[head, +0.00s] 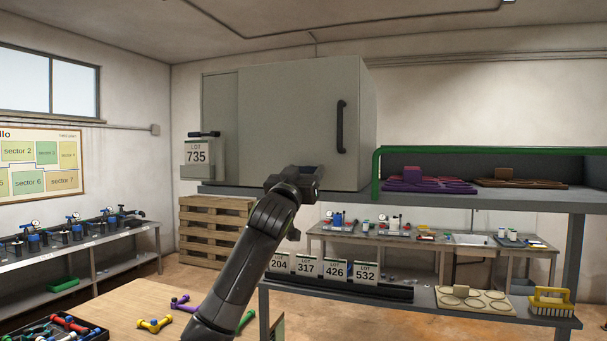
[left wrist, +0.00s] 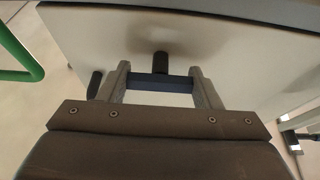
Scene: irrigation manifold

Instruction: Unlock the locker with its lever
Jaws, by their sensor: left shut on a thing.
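The locker (head: 290,110) is a large grey box on a shelf, its door shut, with a black vertical handle (head: 341,126) at the door's right. My left gripper (head: 304,180) is at the lower part of the door. In the left wrist view, its two fingers (left wrist: 160,92) are shut on a dark blue lever (left wrist: 160,81), which lies crosswise between them. A short black shaft (left wrist: 160,60) joins the lever to the pale door face (left wrist: 225,40). In the head view the gripper hides most of the lever. My right gripper is not in view.
A sign reading LOT 735 (head: 196,155) stands left of the locker. A green rail (head: 377,165) and purple pieces (head: 428,185) are on the shelf to its right. Numbered holders (head: 335,270) sit on the lower shelf. A wooden table (head: 130,300) is at lower left.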

